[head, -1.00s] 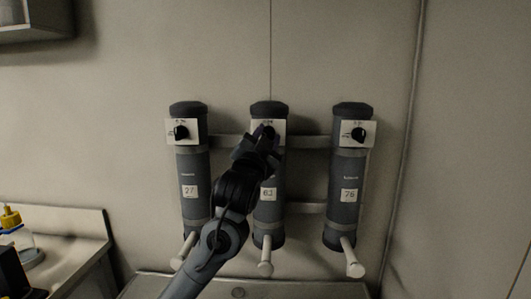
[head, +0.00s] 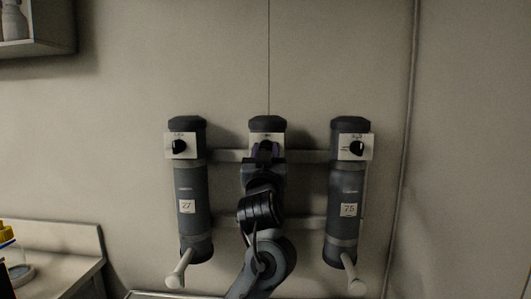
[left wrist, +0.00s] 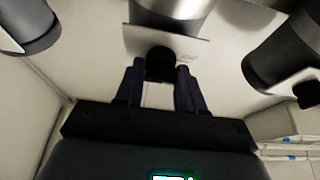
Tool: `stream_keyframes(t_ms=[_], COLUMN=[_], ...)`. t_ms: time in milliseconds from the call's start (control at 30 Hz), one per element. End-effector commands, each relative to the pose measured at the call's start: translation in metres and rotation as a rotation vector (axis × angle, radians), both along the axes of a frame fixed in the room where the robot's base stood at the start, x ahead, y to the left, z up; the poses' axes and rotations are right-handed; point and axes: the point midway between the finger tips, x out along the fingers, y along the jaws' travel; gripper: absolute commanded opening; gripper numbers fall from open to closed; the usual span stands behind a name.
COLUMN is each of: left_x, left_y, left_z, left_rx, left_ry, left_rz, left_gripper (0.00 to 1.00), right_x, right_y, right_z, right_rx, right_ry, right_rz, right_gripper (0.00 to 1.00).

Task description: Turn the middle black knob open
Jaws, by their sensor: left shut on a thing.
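The middle black knob (left wrist: 160,64) sits on a white plate (left wrist: 185,47) at the top of the middle grey cylinder (head: 267,125). My left gripper (head: 266,150) reaches up in front of this cylinder and covers most of the knob in the head view. In the left wrist view its two dark fingers (left wrist: 159,82) stand on either side of the knob and are shut on it. My arm hides the middle cylinder's body and its lower outlet. My right gripper is not in view.
Similar cylinders with black knobs stand at the left (head: 193,215) and right (head: 345,195), close on both sides. Each has a pale outlet pipe jutting out below. A counter (head: 60,240) with a yellow-capped bottle (head: 6,233) is at lower left; a shelf (head: 45,42) is at upper left.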

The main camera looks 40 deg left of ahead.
Motion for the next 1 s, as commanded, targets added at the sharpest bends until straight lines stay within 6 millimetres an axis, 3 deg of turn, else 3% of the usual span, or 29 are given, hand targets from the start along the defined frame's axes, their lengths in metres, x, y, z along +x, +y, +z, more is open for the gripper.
stream_keyframes(t_ms=[400, 433, 567, 1000], left_x=[-0.0003, -0.0003, -0.0003, -0.0051], left_y=[0.0002, 0.0001, 0.0002, -0.0047], left_z=[0.0004, 0.0005, 0.0004, -0.0033], left_rx=[-0.007, -0.007, -0.006, -0.005], left_ry=[-0.006, -0.006, -0.006, -0.006], left_rz=[-0.001, -0.001, 0.000, -0.002], left_gripper=[0.08, 0.41, 0.61, 0.64], right_x=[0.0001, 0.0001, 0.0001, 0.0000], right_y=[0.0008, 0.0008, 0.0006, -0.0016], right_z=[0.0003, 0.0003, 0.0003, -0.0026], right_rx=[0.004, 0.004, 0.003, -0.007], right_ry=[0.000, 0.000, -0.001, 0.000], right_rz=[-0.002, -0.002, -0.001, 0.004], right_gripper=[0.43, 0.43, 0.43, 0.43])
